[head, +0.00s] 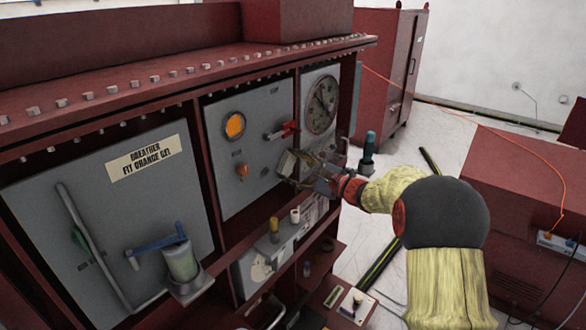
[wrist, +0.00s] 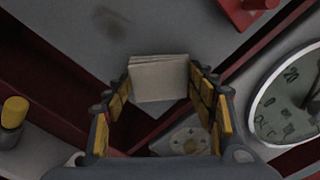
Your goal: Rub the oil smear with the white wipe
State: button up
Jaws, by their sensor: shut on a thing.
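The white wipe (wrist: 158,80) is a folded, pale pad gripped between the yellow-padded fingers of my gripper (wrist: 160,92). In the head view the wipe (head: 287,163) is at the tip of my gripper (head: 300,170), in front of the grey panel (head: 262,97). The oil smear (wrist: 112,22) is a faint dark smudge on that grey panel, above and left of the wipe in the wrist view. The wipe looks apart from the smear; I cannot tell whether it touches the panel. I cannot make out the smear in the head view.
A red-handled valve (head: 285,130), an orange knob (head: 242,170) and a round dial gauge (head: 320,104) are close to my gripper. Below are a yellow-topped bottle (head: 274,230) and a white cylinder (head: 295,216). A dark red frame post (head: 210,190) edges the panel.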

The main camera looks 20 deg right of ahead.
aim_at(260, 178)
jog(key=shift+s+a+b, duration=0.55)
jog(key=shift+s+a, duration=0.15)
jog(key=shift+a, duration=0.3)
jog(key=shift+s+a+b, duration=0.5)
jog(key=shift+s+a, duration=0.2)
jog(key=shift+a, duration=0.3)
jog(key=shift+s+a+b, duration=0.55)
jog(key=shift+s+a, duration=0.15)
jog(key=shift+a, duration=0.3)
jog(key=shift+s+a+b, duration=0.5)
jog(key=shift+a, duration=0.35)
jog(key=shift+s+a+b, duration=0.45)
jog(key=shift+a, duration=0.35)
jog(key=shift+s+d, duration=0.1)
jog(key=shift+v, duration=2.85)
jog(key=shift+b, duration=0.3)
jog(key=v, duration=0.3)
jog(key=shift+f, duration=0.1)
